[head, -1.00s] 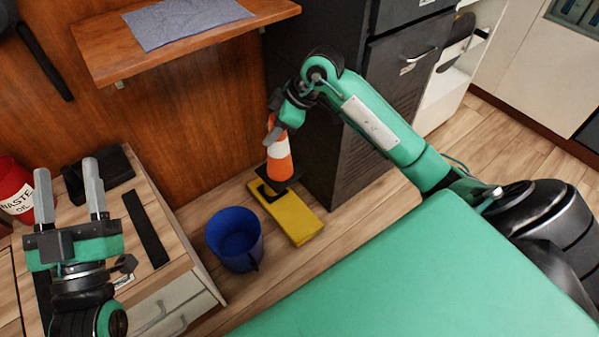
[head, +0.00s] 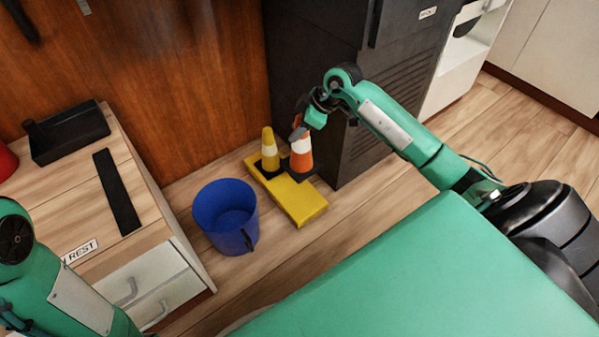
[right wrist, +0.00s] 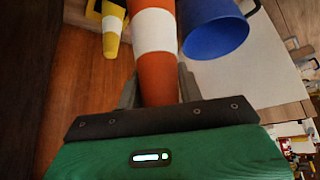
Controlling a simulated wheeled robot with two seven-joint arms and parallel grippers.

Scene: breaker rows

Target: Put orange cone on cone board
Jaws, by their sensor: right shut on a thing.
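The orange cone (head: 302,160), with a white band and dark square base, is upright next to the yellow cone (head: 269,151). My right gripper (head: 298,133) is shut on its upper part. The yellow cone board (head: 303,207) lies on the floor; the yellow cone stands at its far end. The orange cone's base is beside the board's right edge; I cannot tell whether it touches the board or floor. The right wrist view shows the orange cone (right wrist: 156,70) between the fingers and the yellow cone (right wrist: 112,35) left of it. My left gripper is out of view.
A blue bucket (head: 227,215) stands left of the board. A dark cabinet (head: 345,150) rises close behind and right of the orange cone. A wooden drawer unit (head: 75,190) with a black tray (head: 68,135) stands at left.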

